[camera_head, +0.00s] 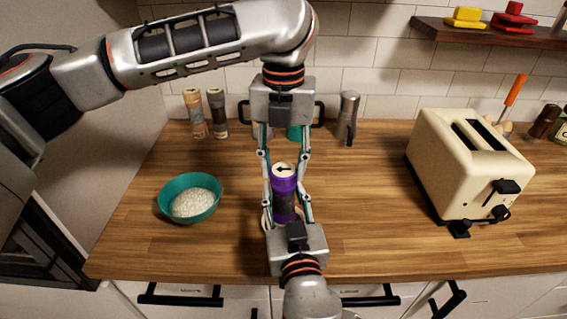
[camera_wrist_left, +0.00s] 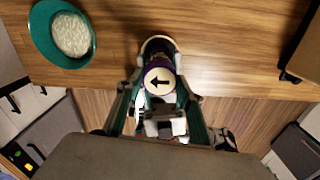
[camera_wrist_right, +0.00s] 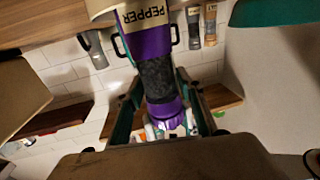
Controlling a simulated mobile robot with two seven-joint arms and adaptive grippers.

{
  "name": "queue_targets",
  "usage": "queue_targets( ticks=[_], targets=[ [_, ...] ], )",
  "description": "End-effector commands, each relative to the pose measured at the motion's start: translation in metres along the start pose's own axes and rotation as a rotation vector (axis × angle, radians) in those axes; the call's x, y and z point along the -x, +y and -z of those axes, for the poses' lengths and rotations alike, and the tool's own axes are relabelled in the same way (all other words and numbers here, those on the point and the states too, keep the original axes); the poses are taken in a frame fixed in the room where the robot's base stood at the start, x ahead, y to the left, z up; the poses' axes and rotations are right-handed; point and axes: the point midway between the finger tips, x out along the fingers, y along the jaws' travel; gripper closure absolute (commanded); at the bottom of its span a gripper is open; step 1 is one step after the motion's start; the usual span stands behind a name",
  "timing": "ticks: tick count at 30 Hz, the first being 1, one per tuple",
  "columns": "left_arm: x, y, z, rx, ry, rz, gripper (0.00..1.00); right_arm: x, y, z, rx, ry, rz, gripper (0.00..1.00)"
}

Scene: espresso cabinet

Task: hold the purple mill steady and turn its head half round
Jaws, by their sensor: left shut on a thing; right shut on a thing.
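The purple mill (camera_head: 284,205) stands upright near the counter's front, with a dark band around its body. Its cream top bears a black arrow pointing left, also seen in the left wrist view (camera_wrist_left: 159,80). My left gripper (camera_head: 284,176) comes down from the back and is shut on the mill's upper part. My right gripper (camera_head: 287,214) reaches in from the front and is shut on the mill's body. In the right wrist view, the mill (camera_wrist_right: 153,45) appears upside down with a cream "PEPPER" label. The fingers hide parts of its sides.
A teal bowl (camera_head: 167,195) of white grains stands left of the mill. A cream toaster (camera_head: 440,165) stands to the right. Two tall grinders (camera_head: 194,115) and a silver container (camera_head: 347,117) stand at the back. The counter (camera_head: 365,220) between mill and toaster is clear.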

Motion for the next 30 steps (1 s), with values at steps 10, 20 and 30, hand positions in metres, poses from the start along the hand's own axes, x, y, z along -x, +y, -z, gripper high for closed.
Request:
queue_targets(
  ticks=[10,20,30],
  targets=[
    [0.0,0.0008,-0.0011,-0.016,-0.003,-0.002,0.85,0.0005,-0.0005,0.0001,0.0,0.0,0.001,0.97],
    [0.0,0.0006,-0.0008,-0.015,-0.002,-0.001,0.46,0.0004,-0.0006,0.0001,0.0,0.0,0.001,0.97],
    [0.0065,0.0003,-0.001,-0.015,-0.003,-0.001,0.46,0.0002,-0.0004,0.0001,-0.001,0.0,0.001,0.97]
  ],
)
